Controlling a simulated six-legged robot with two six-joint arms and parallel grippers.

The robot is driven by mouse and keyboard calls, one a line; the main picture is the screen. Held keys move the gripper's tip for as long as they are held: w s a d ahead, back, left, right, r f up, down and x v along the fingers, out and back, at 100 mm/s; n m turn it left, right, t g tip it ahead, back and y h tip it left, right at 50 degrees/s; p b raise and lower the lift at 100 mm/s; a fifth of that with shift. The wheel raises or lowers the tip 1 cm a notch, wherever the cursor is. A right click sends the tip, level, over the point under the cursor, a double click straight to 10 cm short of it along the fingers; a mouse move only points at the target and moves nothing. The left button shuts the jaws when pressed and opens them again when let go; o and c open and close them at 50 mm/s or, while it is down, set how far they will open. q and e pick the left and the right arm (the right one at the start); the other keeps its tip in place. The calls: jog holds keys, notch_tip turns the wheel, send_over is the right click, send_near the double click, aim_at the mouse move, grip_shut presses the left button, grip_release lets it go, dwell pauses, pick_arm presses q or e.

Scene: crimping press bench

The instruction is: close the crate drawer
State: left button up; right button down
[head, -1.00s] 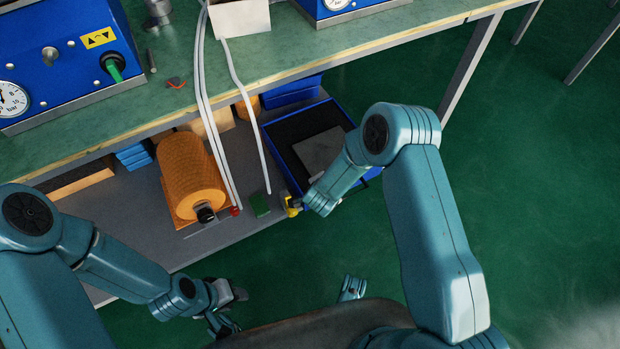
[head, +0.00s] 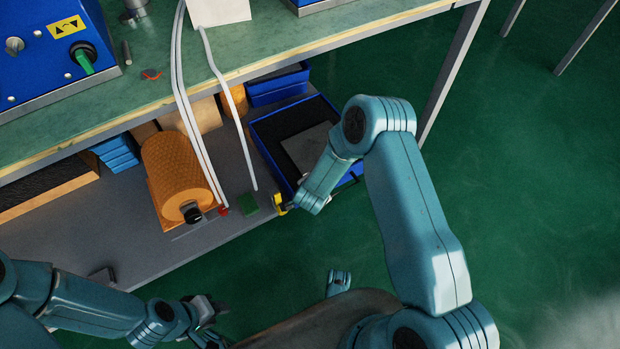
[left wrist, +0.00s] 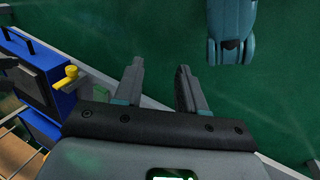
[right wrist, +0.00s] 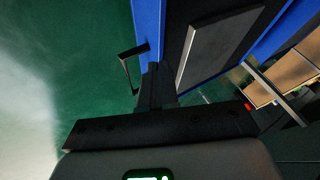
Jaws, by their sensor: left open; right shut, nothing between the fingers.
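The crate drawer (head: 258,140) is a blue open box with a dark interior and a flat grey piece in it, on the shelf under the bench. It stands out towards the front. My right forearm covers its front corner and my right gripper in the head view. In the right wrist view my right gripper (right wrist: 157,85) is shut and empty, its tips at the blue drawer edge (right wrist: 148,22), beside a black handle (right wrist: 126,70). I cannot tell whether they touch. My left gripper (head: 218,322) is open and empty, low at the front; the left wrist view shows its spread fingers (left wrist: 160,88).
An orange roll (head: 178,172), a green block (head: 249,205) and a yellow item (head: 280,202) lie left of the drawer. White hoses (head: 228,100) hang over the bench edge (head: 355,48). A blue box (head: 278,86) sits behind the drawer. Open green floor lies right.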

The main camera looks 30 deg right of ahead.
jog(key=w, duration=0.1)
jog(key=w+f+b, duration=0.1)
jog(key=w, duration=0.1)
jog(key=w+f+b, duration=0.1)
jog(key=shift+w+d+f, duration=0.25)
jog(key=shift+d, duration=0.15)
jog(key=shift+w, duration=0.45)
pick_arm(q)
jog(key=f, duration=0.1)
jog(key=w, duration=0.1)
jog(key=f, duration=0.1)
jog(key=shift+w+a+f+t, duration=0.25)
jog(key=shift+f+t, duration=0.05)
jog(key=shift+f, duration=0.05)
pick_arm(e)
jog(key=shift+r, duration=0.1)
jog(key=shift+w, duration=0.1)
